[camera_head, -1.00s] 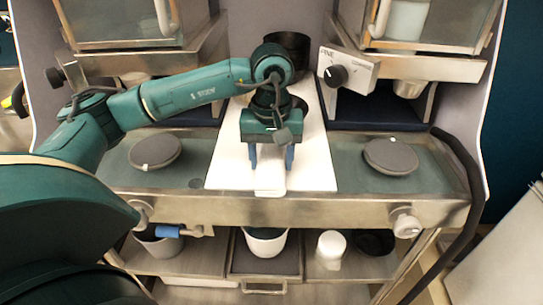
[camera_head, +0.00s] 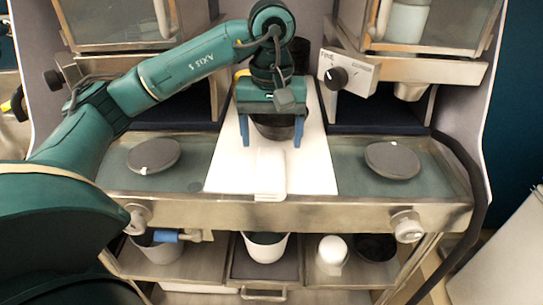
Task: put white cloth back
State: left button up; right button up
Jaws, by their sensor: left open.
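The white cloth (camera_head: 270,174) lies folded on the front part of the white board (camera_head: 227,172); its near end reaches over the metal front edge of the counter. My left gripper (camera_head: 271,142) is behind the cloth and apart from it, with its two blue fingers spread wide and nothing between the tips. A dark cup (camera_head: 275,128) shows behind and between the fingers; whether they touch it I cannot tell. My right gripper is not in view.
Round grey discs lie on the counter at left (camera_head: 153,156) and right (camera_head: 392,160). A knob box (camera_head: 347,74) stands at the back right. A shelf below holds a white bowl (camera_head: 265,247), a white container (camera_head: 332,250) and a dark bowl (camera_head: 375,247).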

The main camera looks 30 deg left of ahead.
pick_arm(q)
notch_tip(320, 180, up, 5)
jog(key=shift+r+p, duration=0.2)
jog(key=shift+p, duration=0.2)
dwell(0.3)
jog(key=shift+s+f, duration=0.1)
